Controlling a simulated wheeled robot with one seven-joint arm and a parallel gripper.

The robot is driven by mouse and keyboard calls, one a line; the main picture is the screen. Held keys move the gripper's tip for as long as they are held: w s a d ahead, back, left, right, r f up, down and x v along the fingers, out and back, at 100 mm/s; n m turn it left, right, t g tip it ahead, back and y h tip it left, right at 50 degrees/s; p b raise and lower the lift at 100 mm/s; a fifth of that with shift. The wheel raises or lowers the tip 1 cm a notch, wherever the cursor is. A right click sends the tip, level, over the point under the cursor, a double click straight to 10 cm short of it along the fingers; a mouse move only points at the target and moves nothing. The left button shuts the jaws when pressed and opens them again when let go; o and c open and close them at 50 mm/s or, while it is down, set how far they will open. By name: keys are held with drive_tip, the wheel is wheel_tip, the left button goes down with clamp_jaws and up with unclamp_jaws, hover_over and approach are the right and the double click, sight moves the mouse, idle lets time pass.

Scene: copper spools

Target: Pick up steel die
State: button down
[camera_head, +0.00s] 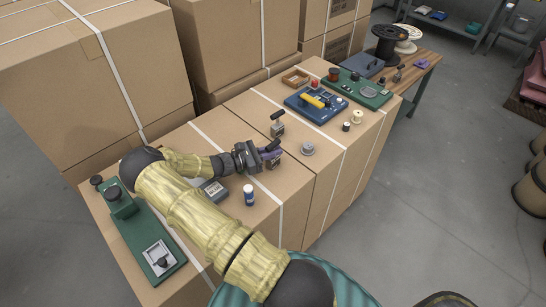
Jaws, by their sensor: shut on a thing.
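My gripper (270,152) is over the middle of the strapped cardboard boxes, reaching in from the left. It is shut on a small grey block (272,164), which looks like the steel die. The block sits at the fingertips, partly covered by them. Whether it touches the box top below is hard to tell. A second small grey block (278,130) with a dark bar-like top stands just behind my gripper.
A blue tray (299,112) with a yellow tool lies behind right. A green press-like device (124,207) is at left.

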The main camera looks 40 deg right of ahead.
wheel_tip(320, 180, up, 10)
drive_tip(key=shift+r, duration=0.1)
idle(0.6)
idle(0.6)
